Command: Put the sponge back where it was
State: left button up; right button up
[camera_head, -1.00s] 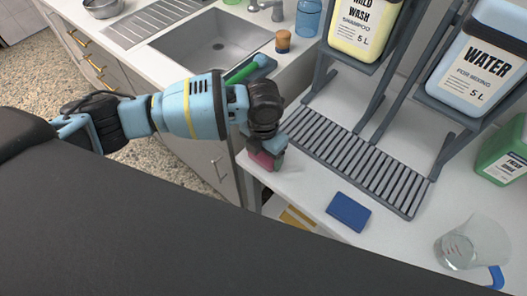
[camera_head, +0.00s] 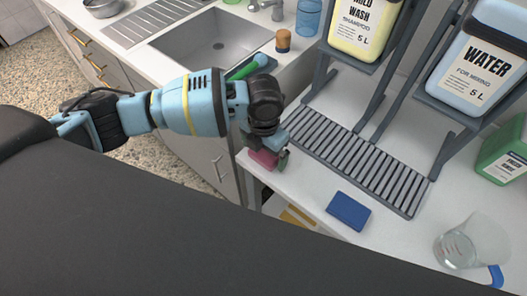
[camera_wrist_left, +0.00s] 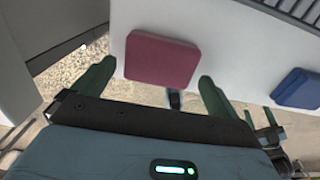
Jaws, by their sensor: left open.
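A dark pink sponge (camera_head: 262,159) lies flat near the front left edge of the white counter, partly hidden by my left gripper in the head view. A blue sponge (camera_head: 348,211) lies farther right on the counter, in front of the slatted grate. My left gripper (camera_head: 271,151) is right at the pink sponge. In the left wrist view its two dark green fingers (camera_wrist_left: 155,84) are spread wide, and the pink sponge (camera_wrist_left: 162,60) shows between and beyond them. Whether a finger touches it I cannot tell. The blue sponge (camera_wrist_left: 298,90) is off to the right there. My right gripper is not in view.
A grey slatted grate (camera_head: 350,155) lies behind the sponges, under stands holding a shampoo canister (camera_head: 361,26) and a water canister (camera_head: 480,70). A clear beaker (camera_head: 470,243) stands at the right. A sink (camera_head: 212,46) is at the back left.

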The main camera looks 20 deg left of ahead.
aim_at(264, 155)
pick_arm(q)
notch_tip(264, 155, up, 11)
jog(key=shift+p, duration=0.35)
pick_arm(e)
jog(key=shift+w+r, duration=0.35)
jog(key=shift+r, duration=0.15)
